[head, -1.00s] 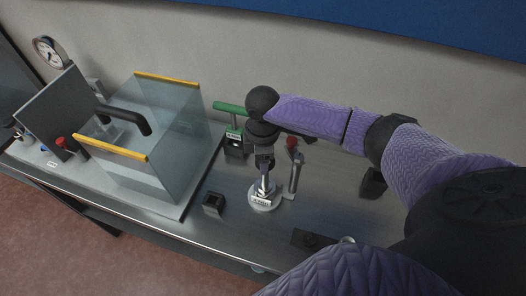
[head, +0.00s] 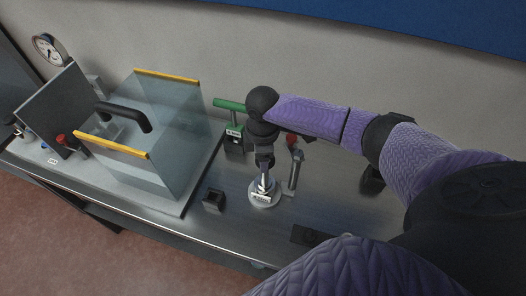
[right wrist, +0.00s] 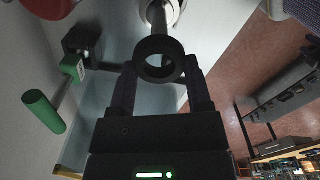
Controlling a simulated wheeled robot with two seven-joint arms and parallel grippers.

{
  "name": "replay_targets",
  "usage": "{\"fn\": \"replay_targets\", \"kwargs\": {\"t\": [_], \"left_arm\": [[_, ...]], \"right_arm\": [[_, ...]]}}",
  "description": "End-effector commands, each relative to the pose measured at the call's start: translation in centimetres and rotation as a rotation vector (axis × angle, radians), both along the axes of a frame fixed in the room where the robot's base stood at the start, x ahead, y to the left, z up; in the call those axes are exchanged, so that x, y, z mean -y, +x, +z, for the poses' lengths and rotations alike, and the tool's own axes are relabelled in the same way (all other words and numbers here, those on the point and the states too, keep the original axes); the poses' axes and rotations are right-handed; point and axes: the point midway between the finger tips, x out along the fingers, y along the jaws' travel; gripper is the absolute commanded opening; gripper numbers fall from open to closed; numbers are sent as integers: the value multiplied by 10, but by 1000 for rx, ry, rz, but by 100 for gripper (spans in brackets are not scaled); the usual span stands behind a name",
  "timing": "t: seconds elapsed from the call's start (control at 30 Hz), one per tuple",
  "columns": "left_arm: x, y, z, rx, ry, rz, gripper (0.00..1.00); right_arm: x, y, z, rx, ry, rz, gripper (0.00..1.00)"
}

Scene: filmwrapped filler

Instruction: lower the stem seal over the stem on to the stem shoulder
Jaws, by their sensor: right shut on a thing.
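My right gripper (head: 265,168) points down over a round white-and-metal base (head: 264,198) on the bench. In the right wrist view its fingers (right wrist: 160,75) are shut on a black ring, the stem seal (right wrist: 158,46). The metal stem (right wrist: 160,20) rises from the pale round base, seen at the top of that view. The stem's near end meets the ring's upper edge in the picture; I cannot tell whether it is inside the ring. In the head view the seal is too small to make out. My left gripper is out of view.
A glass-sided enclosure (head: 172,115) with yellow edges stands to the left. A small black open block (head: 213,200) sits left of the base. A green-handled fixture (head: 234,136) is behind, and a grey red-topped lever (head: 295,165) stands close on the right.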

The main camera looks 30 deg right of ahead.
Motion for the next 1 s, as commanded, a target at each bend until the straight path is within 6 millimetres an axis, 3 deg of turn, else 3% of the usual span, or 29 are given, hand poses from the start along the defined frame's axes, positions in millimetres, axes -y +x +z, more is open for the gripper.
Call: {"fn": "replay_targets", "kwargs": {"t": [1.0], "left_arm": [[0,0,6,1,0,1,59]], "right_arm": [[0,0,0,0,1,1,8]]}}
